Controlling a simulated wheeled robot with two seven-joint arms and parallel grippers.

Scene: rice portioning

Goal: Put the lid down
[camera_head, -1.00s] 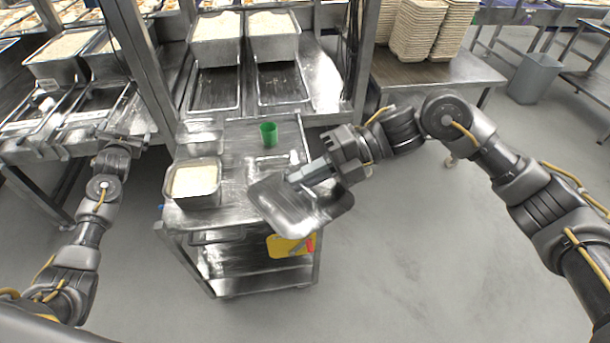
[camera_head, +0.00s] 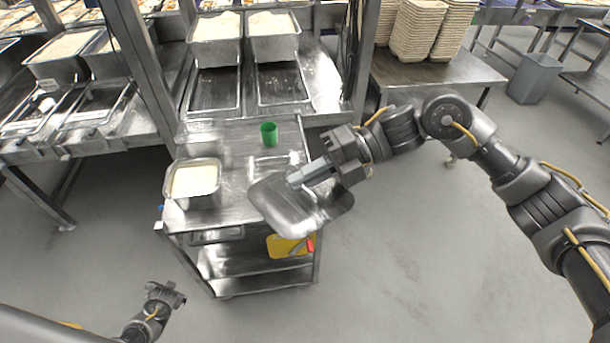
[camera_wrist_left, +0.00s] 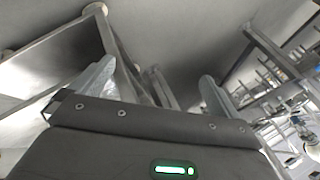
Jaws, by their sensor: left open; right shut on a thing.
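The lid (camera_head: 278,205) is a flat silver metal sheet in the head view. My right gripper (camera_head: 297,179) is shut on it and holds it at the right front part of the cart top (camera_head: 232,208); I cannot tell whether it touches the cart. Part of the lid overhangs the cart's right edge. My left gripper (camera_head: 167,292) is low over the floor, left of the cart and far from the lid. In the left wrist view its two fingers (camera_wrist_left: 155,85) are spread apart with nothing between them.
A metal pan of rice (camera_head: 194,181) stands at the cart's left, and a green cup (camera_head: 268,134) near its back. A yellow item (camera_head: 284,246) sits on a lower level of the cart. Racks with rice pans (camera_head: 216,42) stand behind. The floor (camera_head: 420,270) at the right is clear.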

